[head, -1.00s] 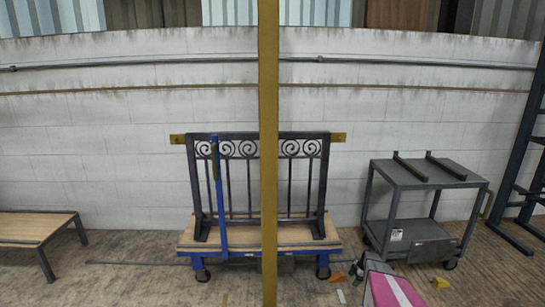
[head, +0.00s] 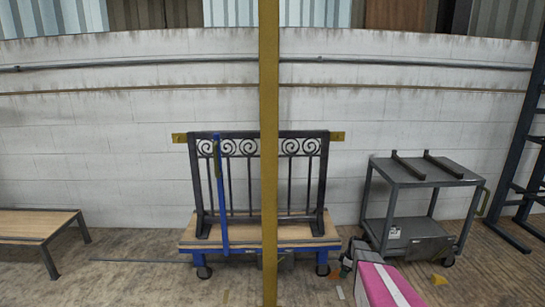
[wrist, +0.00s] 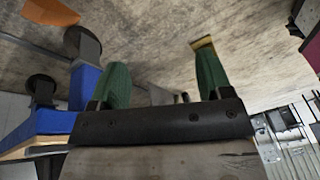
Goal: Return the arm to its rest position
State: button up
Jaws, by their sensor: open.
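My gripper (head: 348,262) is low in the head view, at the end of my pink arm (head: 380,286), just right of the blue-framed cart's right end. In the wrist view my gripper (wrist: 161,78) has its two green fingers spread apart, with nothing held between them. The floor shows beyond the fingers. The blue cart frame (wrist: 88,86) and its dark wheels show close by on the left of that view. Whether the gripper touches the cart cannot be told.
A dark scroll gate (head: 256,146) stands upright on the wooden cart deck (head: 190,236). A blue bar (head: 220,195) stands at its left. A grey trolley (head: 405,232) is at the right and a low bench (head: 40,222) at the left. Orange scraps (head: 439,280) lie on the floor.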

jog(key=s+a+r+m+h, duration=0.1)
jog(key=s+a+r+m, duration=0.5)
jog(key=s+r, duration=0.8)
jog(key=s+a+r+m+h, duration=0.2)
jog(key=s+a+r+m, duration=0.5)
jog(key=s+a+r, duration=0.5)
notch_tip(320, 180, up, 4)
jog(key=shift+s+a+f+t, duration=0.15)
jog(key=shift+s+a+t, duration=0.15)
jog(key=shift+s, duration=0.6)
